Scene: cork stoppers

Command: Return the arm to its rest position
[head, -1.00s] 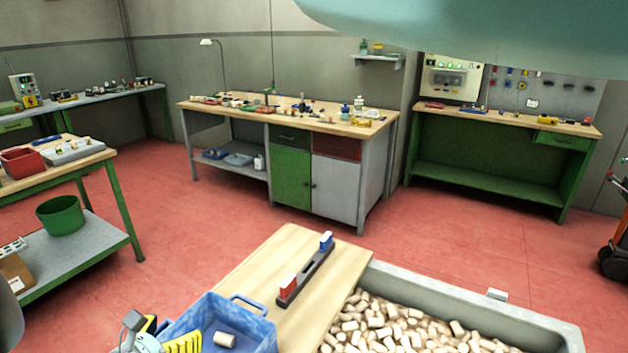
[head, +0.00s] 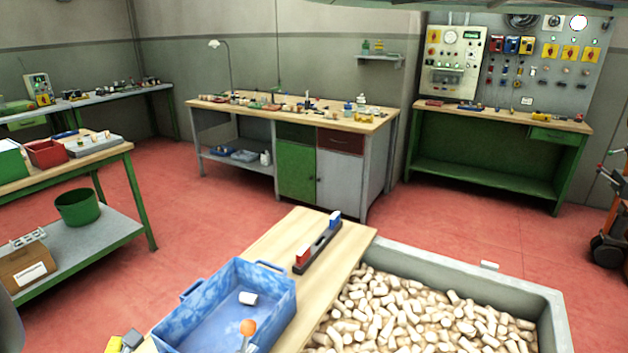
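My gripper is not clearly in view in the head view; only a thin dark edge, likely of my arm, crosses the top right. A blue crate (head: 275,317) stands on the wooden board (head: 283,232) at the bottom centre. One cork stopper (head: 248,298) lies inside it. To its right a grey bin (head: 545,305) holds many loose cork stoppers (head: 400,316). A dark holder (head: 318,250) with a red-and-white block and a blue-and-white block sits on the board.
An orange-knobbed lever (head: 248,328) shows at the crate's near side. A small yellow and grey item (head: 125,342) is cut off at the bottom edge. A workbench (head: 300,115) stands at the back, a green bench (head: 490,183) at right, a shelved table (head: 120,235) at left. Red floor between is clear.

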